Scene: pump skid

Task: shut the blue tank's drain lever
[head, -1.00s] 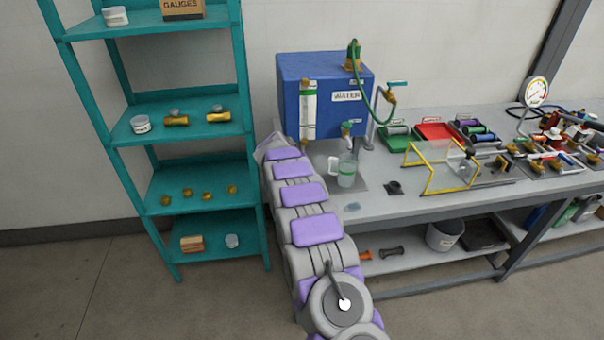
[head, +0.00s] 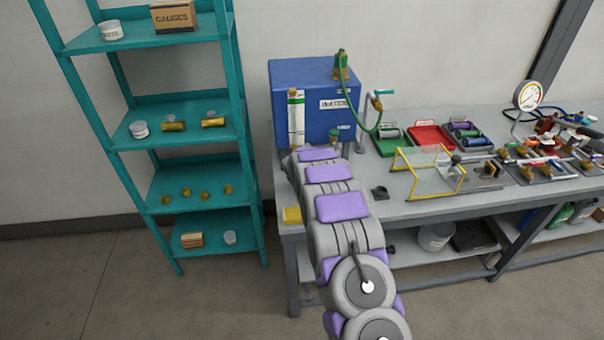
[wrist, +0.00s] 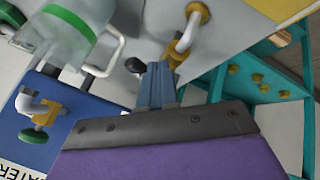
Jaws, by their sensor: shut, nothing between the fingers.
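The blue tank (head: 285,78) with a WATER label stands at the back of the bench. Part of it shows in the wrist view (wrist: 100,112). Also in the wrist view, a pale bent pipe with brass fittings (wrist: 187,40) sits just beyond my gripper (wrist: 156,68). A small black knob (wrist: 134,65) is close beside the fingertips; whether it belongs to the drain lever I cannot tell. My fingers are shut and empty. Whether they touch the knob or pipe is unclear. In the head view my arm hides the gripper and the tank's lower left.
A clear jug with a green band (wrist: 72,25) and a green-handled tap (wrist: 38,112) are left of my gripper. A teal shelf (head: 205,155) stands left. A yellow frame (head: 430,170) is right.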

